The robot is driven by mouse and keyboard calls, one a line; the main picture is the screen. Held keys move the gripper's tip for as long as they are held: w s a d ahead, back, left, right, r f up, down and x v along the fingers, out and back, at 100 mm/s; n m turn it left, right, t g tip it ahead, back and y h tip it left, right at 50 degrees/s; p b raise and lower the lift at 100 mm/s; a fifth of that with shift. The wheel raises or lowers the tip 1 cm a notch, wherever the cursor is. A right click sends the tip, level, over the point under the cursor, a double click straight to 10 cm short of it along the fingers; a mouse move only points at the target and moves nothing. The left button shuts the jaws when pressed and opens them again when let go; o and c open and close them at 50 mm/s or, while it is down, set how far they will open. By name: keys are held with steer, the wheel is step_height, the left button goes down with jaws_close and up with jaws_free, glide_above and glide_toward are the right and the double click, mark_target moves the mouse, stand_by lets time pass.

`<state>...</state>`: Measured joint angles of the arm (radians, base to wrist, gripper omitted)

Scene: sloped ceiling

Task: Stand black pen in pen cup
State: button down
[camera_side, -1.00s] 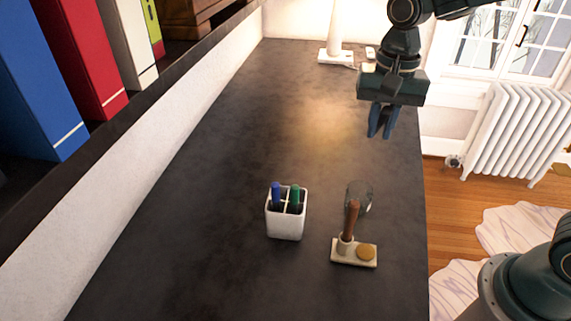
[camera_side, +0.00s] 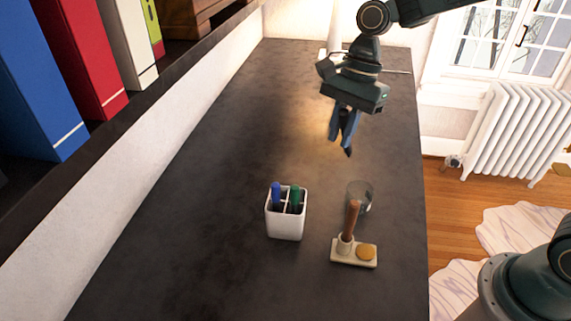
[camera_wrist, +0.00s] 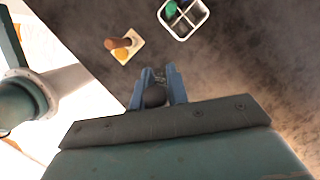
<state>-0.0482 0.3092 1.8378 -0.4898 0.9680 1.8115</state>
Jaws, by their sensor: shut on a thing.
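The pen cup (camera_side: 286,226) is a white, square, divided holder standing on the dark desk. A blue pen (camera_side: 276,194) and a green pen (camera_side: 295,196) stand in it. It also shows at the top of the wrist view (camera_wrist: 187,30). My gripper (camera_side: 343,134) is high above the desk, beyond the cup and to its right. It is shut on the black pen (camera_side: 348,152), whose dark end sticks out below the blue fingers. In the wrist view the dark pen (camera_wrist: 154,97) lies between the fingertips (camera_wrist: 160,73); most of it is hidden.
A lamp stands at the far end.

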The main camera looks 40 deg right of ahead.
steer(key=w+a+m+t+y, duration=0.3)
steer(key=w+a+m+t, duration=0.2)
steer(key=a+m, duration=0.2)
steer(key=shift+a+f+m, duration=0.35)
steer(key=shift+f+m, duration=0.05)
steer(key=shift+m, duration=0.8)
steer(key=shift+f, duration=0.15)
step_height(320, 180, down, 11)
stand_by(1.9)
steer(key=shift+f, duration=0.1)
steer(key=c, duration=1.3)
jaws_free()
